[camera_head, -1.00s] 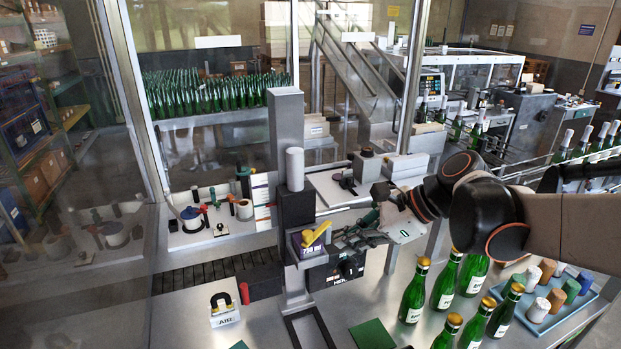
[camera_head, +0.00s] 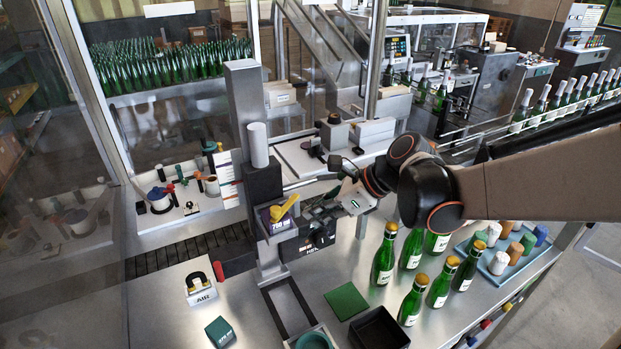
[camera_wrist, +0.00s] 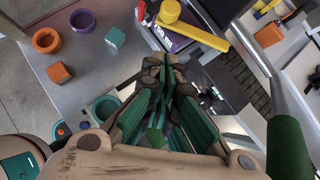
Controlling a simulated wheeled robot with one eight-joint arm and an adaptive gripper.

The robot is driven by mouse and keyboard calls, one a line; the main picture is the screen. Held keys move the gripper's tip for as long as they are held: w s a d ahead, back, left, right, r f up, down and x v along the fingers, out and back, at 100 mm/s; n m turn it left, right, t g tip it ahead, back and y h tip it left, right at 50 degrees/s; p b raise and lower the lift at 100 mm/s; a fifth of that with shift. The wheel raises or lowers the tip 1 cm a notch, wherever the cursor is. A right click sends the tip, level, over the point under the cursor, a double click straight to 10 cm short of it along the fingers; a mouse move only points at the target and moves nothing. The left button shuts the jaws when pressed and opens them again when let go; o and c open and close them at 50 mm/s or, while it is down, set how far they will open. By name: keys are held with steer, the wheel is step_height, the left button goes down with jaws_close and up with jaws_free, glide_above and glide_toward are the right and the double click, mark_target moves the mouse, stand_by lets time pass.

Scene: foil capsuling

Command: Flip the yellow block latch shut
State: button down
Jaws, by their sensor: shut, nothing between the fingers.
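The yellow latch (camera_head: 284,207) sits on a dark purple block marked 750 ml (camera_head: 277,222), on the front of the capsuling machine's column. In the head view its lever slants up to the right. In the wrist view the yellow latch (camera_wrist: 190,27) shows at top centre, with its round knob to the left and its bar running right. My gripper (camera_wrist: 165,65) is shut and empty, its fingertips pointing toward the latch with a small gap in the picture. In the head view my gripper (camera_head: 318,212) is just right of the latch, partly lost against the dark machine.
A grey column (camera_head: 244,105) rises behind the latch. Several green bottles (camera_head: 384,255) stand at the right, by a blue tray (camera_head: 496,275) of coloured caps. An AIR block (camera_head: 201,290) and a green cube (camera_head: 220,332) lie on the table left.

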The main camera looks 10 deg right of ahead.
mark_target(279, 215)
steer(key=shift+w+a+f, duration=0.2)
steer(key=shift+w+a, duration=0.2)
steer(key=shift+a, duration=0.35)
steer(key=shift+w+a+f, duration=0.15)
steer(key=shift+w+a, duration=0.25)
steer(key=shift+a, duration=0.35)
steer(key=shift+w+a+f, duration=0.2)
steer(key=shift+w+a, duration=0.2)
steer(key=shift+a, duration=0.35)
steer(key=shift+a+f+m+t+b, duration=0.1)
steer(key=shift+a+m+t+b, duration=0.3)
steer(key=shift+a+m, duration=0.15)
steer(key=shift+w+a+b, duration=0.2)
steer(key=shift+a+b, duration=0.3)
steer(key=shift+a, duration=0.3)
steer(key=shift+w+a, duration=0.1)
steer(key=shift+w, duration=0.05)
